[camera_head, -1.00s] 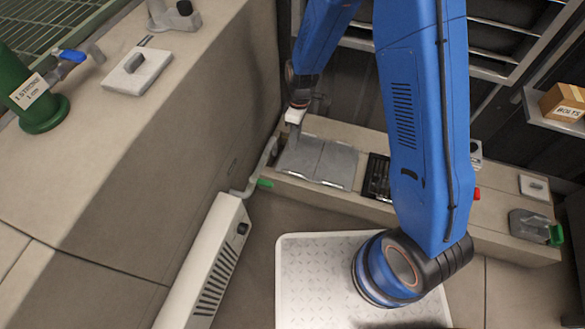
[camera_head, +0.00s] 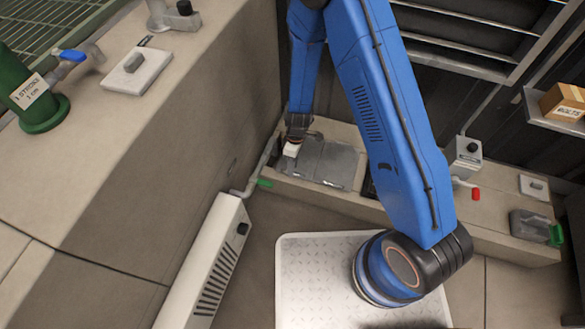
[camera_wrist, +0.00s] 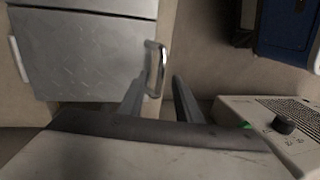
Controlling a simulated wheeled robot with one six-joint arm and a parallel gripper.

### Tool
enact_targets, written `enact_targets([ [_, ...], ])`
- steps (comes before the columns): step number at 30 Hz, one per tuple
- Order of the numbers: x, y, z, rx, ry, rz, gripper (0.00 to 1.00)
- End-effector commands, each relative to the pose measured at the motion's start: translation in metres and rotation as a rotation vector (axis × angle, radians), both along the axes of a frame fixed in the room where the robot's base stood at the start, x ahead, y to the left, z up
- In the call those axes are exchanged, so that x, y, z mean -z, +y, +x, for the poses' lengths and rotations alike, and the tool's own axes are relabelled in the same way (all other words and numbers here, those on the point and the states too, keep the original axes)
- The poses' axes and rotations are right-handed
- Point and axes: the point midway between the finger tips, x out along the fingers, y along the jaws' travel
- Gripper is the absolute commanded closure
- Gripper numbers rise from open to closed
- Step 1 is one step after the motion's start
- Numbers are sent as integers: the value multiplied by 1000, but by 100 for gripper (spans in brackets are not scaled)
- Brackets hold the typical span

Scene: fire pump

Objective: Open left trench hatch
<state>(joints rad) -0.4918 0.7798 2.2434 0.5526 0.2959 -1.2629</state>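The left trench hatch (camera_head: 306,165) is a grey metal plate on the low concrete ledge, beside a second similar plate (camera_head: 339,166). In the wrist view, a grey treaded hatch plate (camera_wrist: 85,52) fills the upper left, with a metal loop handle (camera_wrist: 161,68) at its right edge. My gripper (camera_head: 290,152) is over the left end of the hatch in the head view. In the wrist view its two fingers (camera_wrist: 158,98) are apart, with the handle just beyond and between their tips. I cannot tell whether they touch it. My gripper hides part of the hatch.
A concrete wall rises at the left, with a white vented unit (camera_head: 212,265) at its foot; a similar vented box shows in the wrist view (camera_wrist: 275,120). A pipe with a green end (camera_head: 264,183) runs by the hatch. A grey box (camera_head: 464,156) stands right on the ledge.

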Motion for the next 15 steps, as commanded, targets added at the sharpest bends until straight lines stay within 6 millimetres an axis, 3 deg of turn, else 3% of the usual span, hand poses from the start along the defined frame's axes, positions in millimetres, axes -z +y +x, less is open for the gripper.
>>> enact_targets([
  [6, 13, 1, -2, -1, -1, -1, 69],
  [15, 14, 1, -3, -1, -1, -1, 69],
])
